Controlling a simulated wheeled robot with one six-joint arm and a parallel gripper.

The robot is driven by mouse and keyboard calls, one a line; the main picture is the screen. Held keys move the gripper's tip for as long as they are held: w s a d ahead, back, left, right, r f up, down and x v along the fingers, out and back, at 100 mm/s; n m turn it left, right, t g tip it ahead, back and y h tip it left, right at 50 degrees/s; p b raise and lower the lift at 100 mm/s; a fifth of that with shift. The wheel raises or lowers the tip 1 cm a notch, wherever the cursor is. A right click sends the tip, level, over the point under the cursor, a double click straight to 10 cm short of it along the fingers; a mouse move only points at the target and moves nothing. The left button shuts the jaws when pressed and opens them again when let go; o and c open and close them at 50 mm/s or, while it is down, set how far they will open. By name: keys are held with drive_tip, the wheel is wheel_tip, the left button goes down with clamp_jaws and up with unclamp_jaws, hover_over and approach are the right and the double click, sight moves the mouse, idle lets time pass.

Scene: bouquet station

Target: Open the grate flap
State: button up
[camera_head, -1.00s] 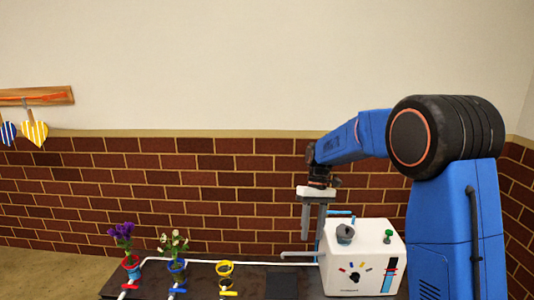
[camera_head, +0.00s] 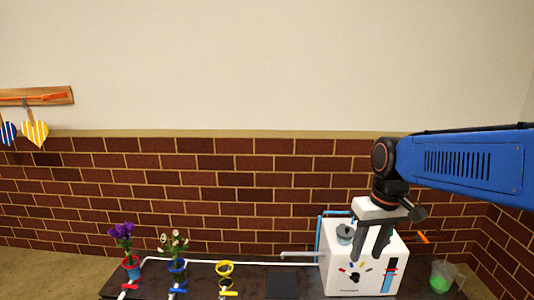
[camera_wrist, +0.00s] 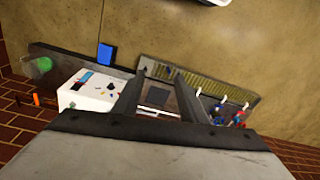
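No part is plainly marked as the grate flap. A dark flat square panel (camera_head: 282,284) lies on the dark table left of the white machine; it also shows in the wrist view (camera_wrist: 158,96), between my fingers in the picture. A long yellowish ribbed grate strip (camera_wrist: 205,86) runs along the table's edge in the wrist view. I cannot tell which of these is the flap. My gripper (camera_head: 368,256) points down in front of the white machine in the head view. In the wrist view my gripper (camera_wrist: 160,78) has its fingers apart, with nothing between them.
The white machine (camera_head: 340,272) has a grey knob (camera_head: 345,233) on top. A glass with green liquid (camera_head: 440,279) stands to its right. A purple-flower pot (camera_head: 131,268), a white-flower pot (camera_head: 177,266) and a yellow ring holder (camera_head: 225,270) stand left. A white pipe (camera_head: 215,262) runs behind.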

drive_tip(key=s+d+f+m+t, duration=0.1)
drive_tip(key=s+d+t, duration=0.1)
drive_tip(key=s, duration=0.5)
drive_tip(key=s+d+f+m+t, duration=0.1)
drive_tip(key=s+d+f+t, duration=0.1)
drive_tip(key=s, duration=0.5)
drive_tip(key=shift+s+h, duration=0.25)
drive_tip(key=shift+h, duration=0.15)
drive_tip(key=shift+w+f, duration=0.1)
drive_tip(key=shift+f, duration=0.05)
